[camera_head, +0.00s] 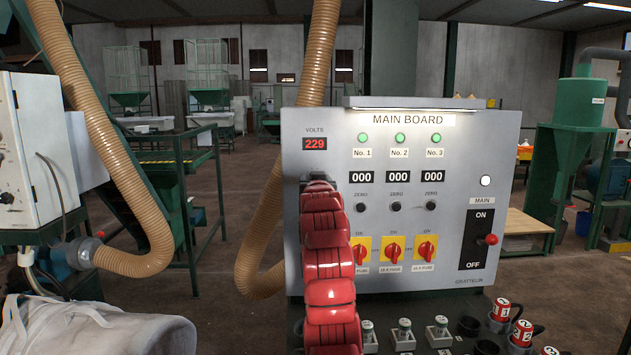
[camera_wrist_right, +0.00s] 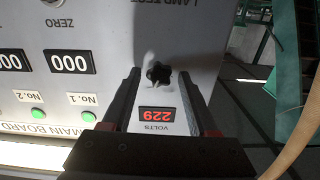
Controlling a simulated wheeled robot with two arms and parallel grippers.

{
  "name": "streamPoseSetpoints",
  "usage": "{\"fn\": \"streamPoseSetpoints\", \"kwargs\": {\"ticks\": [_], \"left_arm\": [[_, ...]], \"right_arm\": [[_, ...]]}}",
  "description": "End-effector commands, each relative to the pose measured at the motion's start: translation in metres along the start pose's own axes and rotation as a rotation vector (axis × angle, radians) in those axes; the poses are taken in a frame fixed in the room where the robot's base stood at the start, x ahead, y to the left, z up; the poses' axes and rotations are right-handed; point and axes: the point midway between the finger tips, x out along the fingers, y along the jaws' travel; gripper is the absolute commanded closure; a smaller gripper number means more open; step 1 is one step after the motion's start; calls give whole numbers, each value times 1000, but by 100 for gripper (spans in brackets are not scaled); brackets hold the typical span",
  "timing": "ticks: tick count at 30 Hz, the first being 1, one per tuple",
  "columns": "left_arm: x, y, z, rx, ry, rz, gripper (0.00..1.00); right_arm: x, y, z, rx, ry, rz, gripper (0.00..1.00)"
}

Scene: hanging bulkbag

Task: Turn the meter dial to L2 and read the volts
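The grey main board (camera_head: 463,140) stands in front of me. Its red volts display (camera_head: 315,144) reads 229, and it also shows upside down in the right wrist view (camera_wrist_right: 160,114). A black star-shaped dial (camera_wrist_right: 158,75) sits by the display; in the head view my red right arm hides it. Its position marks are not readable. My right gripper (camera_wrist_right: 159,80) is open, with its two dark fingers on either side of the dial. A gap shows on both sides, and I see no grip on it. My left gripper is not in view.
The board carries counters (camera_head: 398,177), red-and-yellow switches (camera_head: 393,251) and a main lever (camera_head: 490,239). Numbered red plugs (camera_head: 522,332) sit below right. A tan hose (camera_head: 135,205) hangs at left. A pale bag (camera_head: 95,330) lies at lower left.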

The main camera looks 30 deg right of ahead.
Motion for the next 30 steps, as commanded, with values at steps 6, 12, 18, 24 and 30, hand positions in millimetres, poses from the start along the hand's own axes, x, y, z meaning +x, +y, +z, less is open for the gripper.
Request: {"fn": "streamPoseSetpoints", "kwargs": {"ticks": [6, 12, 18, 24, 30], "left_arm": [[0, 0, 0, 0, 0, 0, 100], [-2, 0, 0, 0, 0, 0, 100], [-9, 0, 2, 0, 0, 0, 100], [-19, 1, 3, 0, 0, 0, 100], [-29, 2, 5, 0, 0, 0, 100]], "right_arm": [[0, 0, 0, 0, 0, 0, 31], [-3, 1, 0, 0, 3, 1, 31], [-24, 1, 2, -3, 5, 1, 31], [-59, 0, 2, -4, 6, 0, 31], [-96, 1, 3, -2, 3, 1, 31]]}}
